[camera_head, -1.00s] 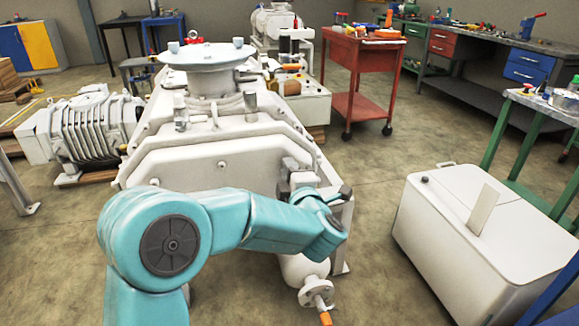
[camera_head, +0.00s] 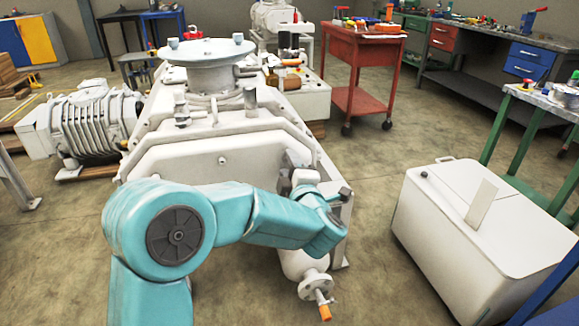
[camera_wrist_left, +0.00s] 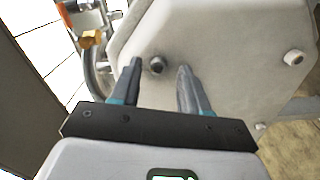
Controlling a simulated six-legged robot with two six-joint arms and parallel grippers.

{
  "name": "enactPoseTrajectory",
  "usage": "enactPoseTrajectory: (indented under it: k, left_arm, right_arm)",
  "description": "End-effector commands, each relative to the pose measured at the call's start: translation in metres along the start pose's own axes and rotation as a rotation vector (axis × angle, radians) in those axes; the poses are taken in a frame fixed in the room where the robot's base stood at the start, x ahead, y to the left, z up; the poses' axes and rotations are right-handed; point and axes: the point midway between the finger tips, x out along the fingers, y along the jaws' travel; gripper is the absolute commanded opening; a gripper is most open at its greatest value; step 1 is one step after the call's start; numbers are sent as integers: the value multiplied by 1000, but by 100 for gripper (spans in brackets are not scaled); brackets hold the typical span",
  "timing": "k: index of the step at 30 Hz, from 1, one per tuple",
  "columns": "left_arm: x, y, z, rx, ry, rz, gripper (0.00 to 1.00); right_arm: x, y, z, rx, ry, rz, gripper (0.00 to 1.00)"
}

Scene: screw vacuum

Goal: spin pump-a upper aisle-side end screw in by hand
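The large white pump (camera_head: 215,140) stands in the middle of the head view, with a round flange on top. Its flat end plate faces me, and a pale screw head (camera_head: 222,160) shows on it. My teal left arm crosses in front of this end. In the left wrist view, my left gripper (camera_wrist_left: 160,67) is open, one finger on each side of a dark screw (camera_wrist_left: 157,65) on the pale plate. The screw stands out between the fingertips, and I see no clear contact. A pale screw (camera_wrist_left: 293,57) sits farther right. My right gripper is not in view.
A white cylinder with a flange and orange-tipped valve (camera_head: 322,300) hangs below the pump's right corner. A white box (camera_head: 465,235) stands on the right. A red cart (camera_head: 362,75) is behind. Another ribbed machine (camera_head: 85,130) is at left. Floor between pump and box is clear.

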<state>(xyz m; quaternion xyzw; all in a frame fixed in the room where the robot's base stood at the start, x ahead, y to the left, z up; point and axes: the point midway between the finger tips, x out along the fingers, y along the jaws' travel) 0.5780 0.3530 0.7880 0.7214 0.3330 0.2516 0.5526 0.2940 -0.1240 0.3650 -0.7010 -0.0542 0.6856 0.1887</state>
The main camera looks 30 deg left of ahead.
Motion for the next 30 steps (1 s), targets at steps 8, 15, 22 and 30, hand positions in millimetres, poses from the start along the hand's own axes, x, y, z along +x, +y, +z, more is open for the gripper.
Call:
enactPoseTrajectory:
  k: [8, 15, 22, 30]
  left_arm:
    - [-3, 2, -1, -3, 2, 3, 45]
    - [-48, 4, 0, -3, -4, 4, 45]
    - [-110, 3, 0, -1, -4, 5, 45]
    - [-155, 1, 0, -1, -1, 3, 45]
  right_arm:
    - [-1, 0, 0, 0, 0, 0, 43]
    - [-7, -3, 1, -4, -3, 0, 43]
    - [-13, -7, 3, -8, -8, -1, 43]
    - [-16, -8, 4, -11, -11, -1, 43]
